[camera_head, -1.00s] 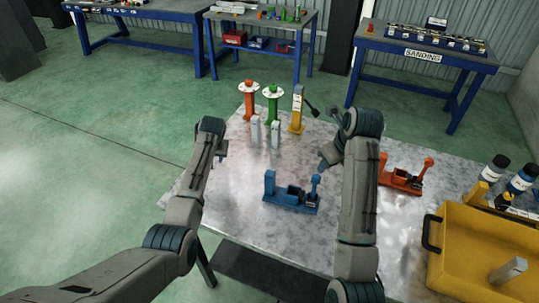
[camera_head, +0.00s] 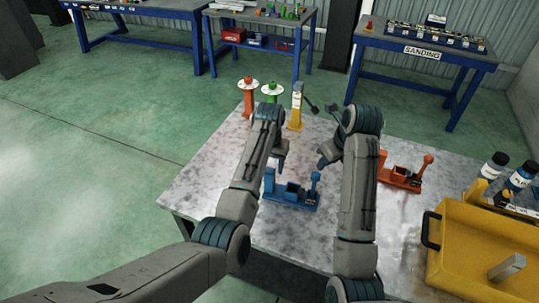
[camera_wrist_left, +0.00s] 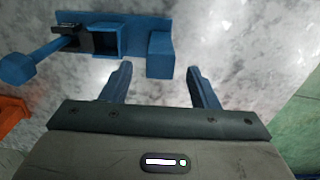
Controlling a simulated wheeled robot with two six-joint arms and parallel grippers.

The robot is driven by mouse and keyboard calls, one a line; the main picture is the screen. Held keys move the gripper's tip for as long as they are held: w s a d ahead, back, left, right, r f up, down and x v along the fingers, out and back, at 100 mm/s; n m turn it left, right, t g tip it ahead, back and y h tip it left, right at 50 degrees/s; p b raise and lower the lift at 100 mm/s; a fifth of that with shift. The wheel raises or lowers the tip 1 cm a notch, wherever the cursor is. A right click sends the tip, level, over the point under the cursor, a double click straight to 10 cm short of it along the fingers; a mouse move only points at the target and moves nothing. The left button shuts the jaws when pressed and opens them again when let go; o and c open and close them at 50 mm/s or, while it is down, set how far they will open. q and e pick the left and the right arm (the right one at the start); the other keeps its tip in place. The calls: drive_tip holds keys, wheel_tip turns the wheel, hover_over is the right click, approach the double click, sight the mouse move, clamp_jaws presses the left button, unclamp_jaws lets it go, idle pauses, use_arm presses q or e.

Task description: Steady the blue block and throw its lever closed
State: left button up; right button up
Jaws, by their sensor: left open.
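The blue block (camera_head: 291,195) sits on the metal table, with an upright post at its left end and a round-knobbed lever (camera_head: 315,181) standing at its right end. In the left wrist view the blue block (camera_wrist_left: 110,38) lies along the top, its post (camera_wrist_left: 160,55) lined up between my fingertips and its lever (camera_wrist_left: 20,68) at the left. My left gripper (camera_head: 281,163) is open and empty above the post end, apparently not touching. My right gripper (camera_head: 326,159) hangs behind the block to the right, partly hidden by its arm; its jaws are unclear.
An orange block with a lever (camera_head: 404,176) stands to the right. A yellow bin (camera_head: 470,235) and bottles (camera_head: 520,178) are further right. Red (camera_head: 249,100), green (camera_head: 272,100) and yellow (camera_head: 297,108) stands are at the back. The table's left front is clear.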

sight(270, 170)
use_arm(q)
wheel_tip(270, 170, down, 6)
drive_tip(key=shift+r, duration=0.15)
drive_tip(key=shift+c, duration=0.4)
